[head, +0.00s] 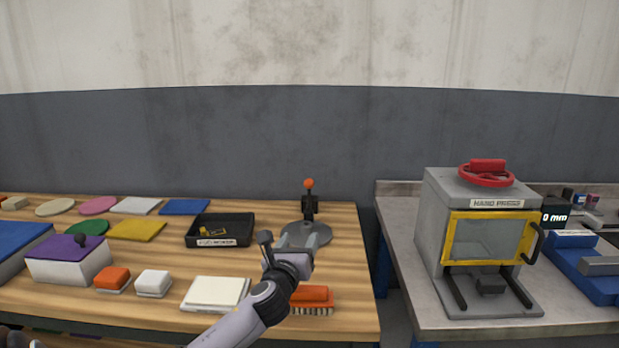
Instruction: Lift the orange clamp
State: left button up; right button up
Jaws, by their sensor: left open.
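The orange clamp (309,184) shows as an orange knob on a dark upright post. It stands at the back of a grey round disc (318,232) near the right end of the wooden table. My left gripper (283,241) is open, reaching in from the bottom of the head view. It is in front of the disc and covers part of its front left. The knob is above and beyond the gripper, apart from it. Nothing shows between the fingers. My right gripper is not in view.
A black tray (190,237) with a small yellow item stands left of the gripper. An orange brush (313,299) lies close to my wrist. White pads (198,303) lie in front. A hand press (432,222) stands on the grey bench beyond a gap.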

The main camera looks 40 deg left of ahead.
aim_at(308, 183)
jog(key=i+j, duration=0.7)
jog(key=j, duration=0.2)
